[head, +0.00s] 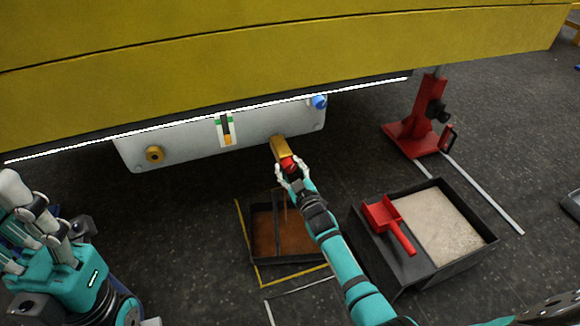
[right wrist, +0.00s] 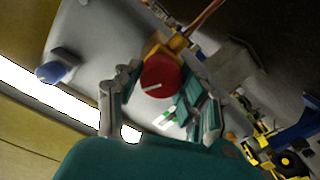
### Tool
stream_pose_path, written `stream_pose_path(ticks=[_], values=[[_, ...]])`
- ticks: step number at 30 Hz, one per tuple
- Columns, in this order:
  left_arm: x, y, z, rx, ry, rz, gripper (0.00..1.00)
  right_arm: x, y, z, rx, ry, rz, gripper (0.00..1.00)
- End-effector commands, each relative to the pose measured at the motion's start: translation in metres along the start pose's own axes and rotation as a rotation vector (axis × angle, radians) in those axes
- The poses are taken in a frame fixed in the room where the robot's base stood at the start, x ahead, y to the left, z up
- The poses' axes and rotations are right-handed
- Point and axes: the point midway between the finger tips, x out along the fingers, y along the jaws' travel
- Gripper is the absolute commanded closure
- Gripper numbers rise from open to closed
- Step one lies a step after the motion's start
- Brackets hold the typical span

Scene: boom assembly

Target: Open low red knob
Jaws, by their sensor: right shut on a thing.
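The low red knob (head: 288,163) is on a brass valve (head: 280,146) at the lower edge of a white tank (head: 190,145). In the right wrist view the round red knob (right wrist: 160,76) with a white mark sits between my fingers. My right gripper (head: 291,174) is shut on the knob; it also shows in the right wrist view (right wrist: 160,95). A thin brown streak (head: 286,205) runs from below the valve down toward a tray. My left gripper (head: 22,225) is at the far left, away from the tank; its jaw opening is unclear.
A black tray with brown content (head: 265,230) lies on the floor below the valve. A black box of pale grain (head: 440,225) with a red scoop (head: 390,220) stands to the right. A red stand (head: 415,130) is behind it. The yellow boom (head: 250,50) hangs above.

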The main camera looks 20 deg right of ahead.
Motion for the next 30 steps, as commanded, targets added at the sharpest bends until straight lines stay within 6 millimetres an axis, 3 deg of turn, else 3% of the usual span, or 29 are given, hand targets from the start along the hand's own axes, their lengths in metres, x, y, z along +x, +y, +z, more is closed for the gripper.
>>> stream_pose_path(ticks=[11, 12, 17, 26, 30], values=[[0.0, 0.0, 0.0, -0.001, 0.0, 0.0, 0.71, -0.001, -0.001, 0.002, 0.003, -0.004, -0.002, 0.93], [0.0, 0.0, 0.0, -0.001, 0.0, 0.0, 0.71, -0.001, -0.001, 0.002, 0.003, -0.004, -0.002, 0.58], [0.0, 0.0, 0.0, -0.001, 0.0, 0.0, 0.71, -0.001, -0.001, 0.002, 0.002, -0.003, -0.001, 0.37], [-0.002, 0.0, 0.001, 0.0, -0.007, 0.002, 0.71, -0.002, 0.0, 0.001, 0.002, -0.001, -0.001, 0.37], [-0.002, 0.0, 0.001, 0.0, -0.005, 0.001, 0.71, -0.017, -0.001, 0.002, 0.001, -0.002, -0.001, 0.37]])
